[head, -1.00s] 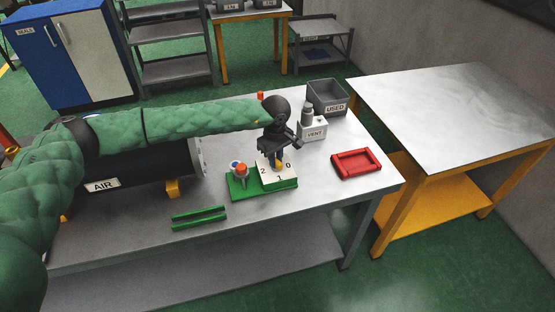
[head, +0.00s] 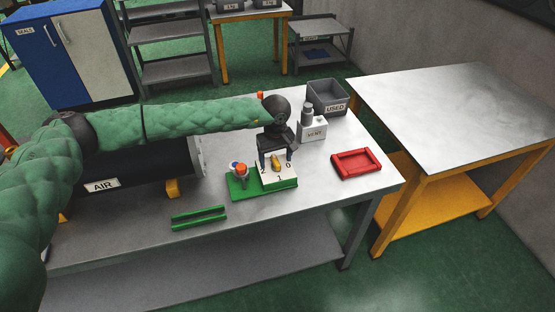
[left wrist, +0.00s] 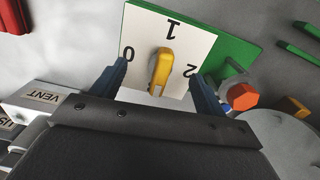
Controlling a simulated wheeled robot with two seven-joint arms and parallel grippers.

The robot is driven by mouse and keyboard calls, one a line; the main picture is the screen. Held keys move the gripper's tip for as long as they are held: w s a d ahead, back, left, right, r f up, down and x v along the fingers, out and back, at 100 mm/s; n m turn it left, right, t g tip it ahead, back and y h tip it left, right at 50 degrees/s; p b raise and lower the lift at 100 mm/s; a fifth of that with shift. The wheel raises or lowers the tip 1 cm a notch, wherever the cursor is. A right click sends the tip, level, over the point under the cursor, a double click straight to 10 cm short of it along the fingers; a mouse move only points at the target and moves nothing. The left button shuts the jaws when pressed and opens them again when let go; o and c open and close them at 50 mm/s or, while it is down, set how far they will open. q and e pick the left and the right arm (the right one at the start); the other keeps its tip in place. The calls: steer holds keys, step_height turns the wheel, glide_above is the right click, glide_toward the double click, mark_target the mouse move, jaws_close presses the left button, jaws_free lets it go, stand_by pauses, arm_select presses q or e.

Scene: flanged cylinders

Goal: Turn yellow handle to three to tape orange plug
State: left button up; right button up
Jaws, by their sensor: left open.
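The yellow handle (head: 276,163) stands on a white dial plate (head: 280,181) marked 0, 1 and 2; no 3 is visible. In the left wrist view the handle (left wrist: 160,72) lies lengthwise on the line toward the 1; which end is its pointer I cannot tell. My left gripper (head: 275,160) is open, with one finger on each side of the handle, apart from it. Its fingers (left wrist: 160,72) show near the 0 and the 2. The orange plug (head: 240,170) sits beside the dial on the green base; it also shows in the left wrist view (left wrist: 242,96). My right gripper is not in view.
A white VENT block (head: 313,129) and grey USED bin (head: 327,97) stand behind right of the dial. A red tray (head: 357,163) lies to the right, a green rail (head: 199,217) front left. The black AIR cylinder (head: 140,172) lies left. The front tabletop is mostly clear.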

mark_target(276, 159)
arm_select(q)
steer(key=shift+r, duration=2.95)
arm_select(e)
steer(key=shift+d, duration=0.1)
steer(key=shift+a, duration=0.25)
